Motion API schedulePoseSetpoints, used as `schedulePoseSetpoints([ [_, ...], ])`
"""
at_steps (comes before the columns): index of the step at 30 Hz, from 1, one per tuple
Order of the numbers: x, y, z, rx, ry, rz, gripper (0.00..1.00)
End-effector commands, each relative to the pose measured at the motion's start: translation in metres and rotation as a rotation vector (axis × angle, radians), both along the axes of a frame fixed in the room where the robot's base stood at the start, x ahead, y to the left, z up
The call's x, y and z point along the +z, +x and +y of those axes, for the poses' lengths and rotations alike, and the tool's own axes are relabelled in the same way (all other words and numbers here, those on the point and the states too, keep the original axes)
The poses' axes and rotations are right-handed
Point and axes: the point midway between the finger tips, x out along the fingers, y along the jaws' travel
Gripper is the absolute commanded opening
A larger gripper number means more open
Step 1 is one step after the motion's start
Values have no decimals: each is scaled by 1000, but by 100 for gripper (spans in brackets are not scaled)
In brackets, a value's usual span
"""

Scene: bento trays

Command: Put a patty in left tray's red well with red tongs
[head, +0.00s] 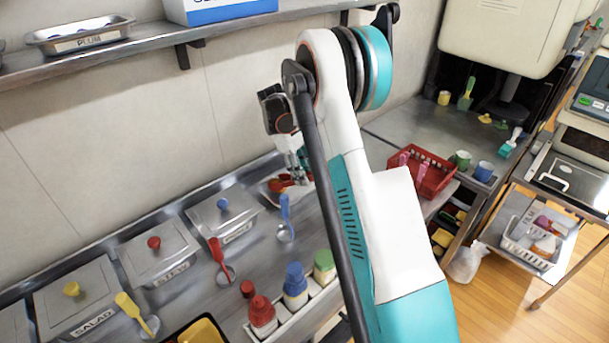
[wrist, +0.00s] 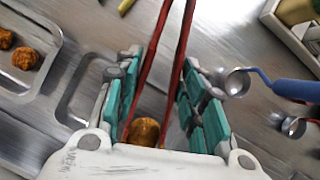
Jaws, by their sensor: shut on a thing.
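My gripper (wrist: 163,75) is shut on the red tongs (wrist: 185,40), whose two arms run between the teal finger pads in the wrist view. A brown-orange patty (wrist: 145,130) shows between the tong arms, partly hidden by my gripper's body; I cannot tell whether the tongs pinch it. Two more patties (wrist: 25,57) lie in a metal pan (wrist: 53,42) at the wrist view's left. In the head view my gripper (head: 297,165) is over the back counter, beside red pieces (head: 280,184) that I cannot make out clearly. I cannot pick out the left tray's red well.
Lidded metal pans (head: 158,250) line the back counter, with red, blue and yellow ladles in front. Red, blue and green-capped bottles (head: 294,285) stand in a rack. A black-and-yellow tray (head: 200,332) shows at the bottom edge. A shelf (head: 130,45) runs above; a red basket (head: 432,178) is at right.

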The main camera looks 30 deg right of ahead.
Motion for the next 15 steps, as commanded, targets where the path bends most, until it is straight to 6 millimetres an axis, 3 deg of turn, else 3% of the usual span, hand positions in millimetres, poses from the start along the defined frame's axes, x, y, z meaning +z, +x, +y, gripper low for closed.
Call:
schedulePoseSetpoints([
  [15, 50, 0, 0, 0, 0, 0, 0],
])
